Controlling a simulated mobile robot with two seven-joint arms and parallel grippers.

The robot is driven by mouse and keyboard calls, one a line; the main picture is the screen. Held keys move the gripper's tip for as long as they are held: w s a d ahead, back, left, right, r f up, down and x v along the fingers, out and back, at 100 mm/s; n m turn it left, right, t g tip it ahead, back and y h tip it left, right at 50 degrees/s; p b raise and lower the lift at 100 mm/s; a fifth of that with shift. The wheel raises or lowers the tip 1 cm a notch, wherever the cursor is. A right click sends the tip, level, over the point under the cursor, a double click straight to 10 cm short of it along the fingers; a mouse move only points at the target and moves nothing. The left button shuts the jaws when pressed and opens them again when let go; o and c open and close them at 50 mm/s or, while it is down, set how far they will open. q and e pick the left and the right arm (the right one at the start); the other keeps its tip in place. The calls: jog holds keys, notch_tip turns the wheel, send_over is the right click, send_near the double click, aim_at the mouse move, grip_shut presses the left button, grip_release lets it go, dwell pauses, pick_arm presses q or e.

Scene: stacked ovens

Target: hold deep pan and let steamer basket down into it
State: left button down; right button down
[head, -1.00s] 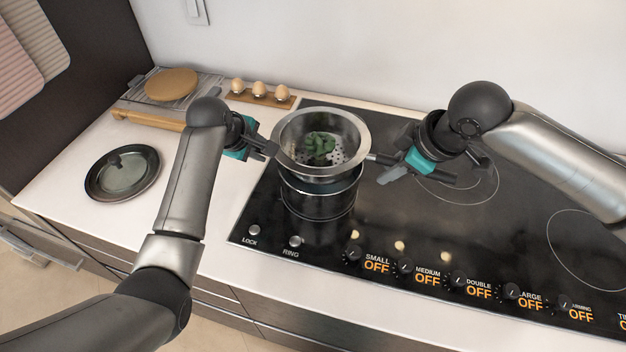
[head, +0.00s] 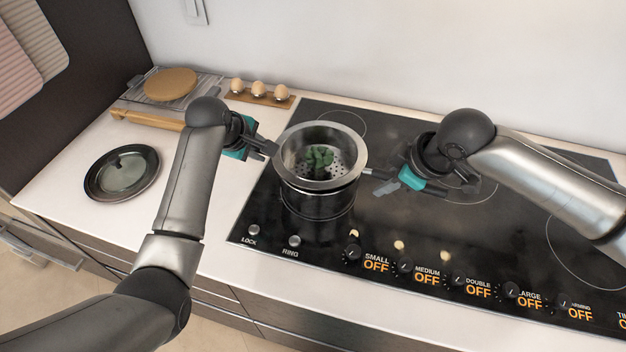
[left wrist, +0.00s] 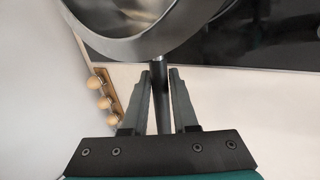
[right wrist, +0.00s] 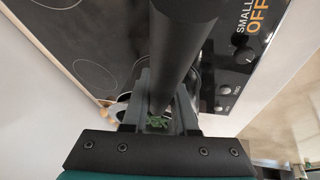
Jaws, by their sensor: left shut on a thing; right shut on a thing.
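The steamer basket (head: 347,178) is a steel bowl with a perforated floor and green pieces (head: 319,157) in it. It sits level over the deep pan (head: 318,207), its lower part apparently within the pan's mouth; I cannot tell whether it rests there. The dark pan stands on the front left burner, mostly hidden below the basket.
The black cooktop (head: 400,225) has knobs along its front edge. A dark round dish (head: 122,172) lies on the counter at left.

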jog(key=shift+f, duration=1.05)
jog(key=c, duration=0.6)
grip_release()
jog(key=shift+f, duration=0.1)
jog(key=v, duration=1.2)
pick_arm(q)
jog(key=c, duration=0.6)
grip_release()
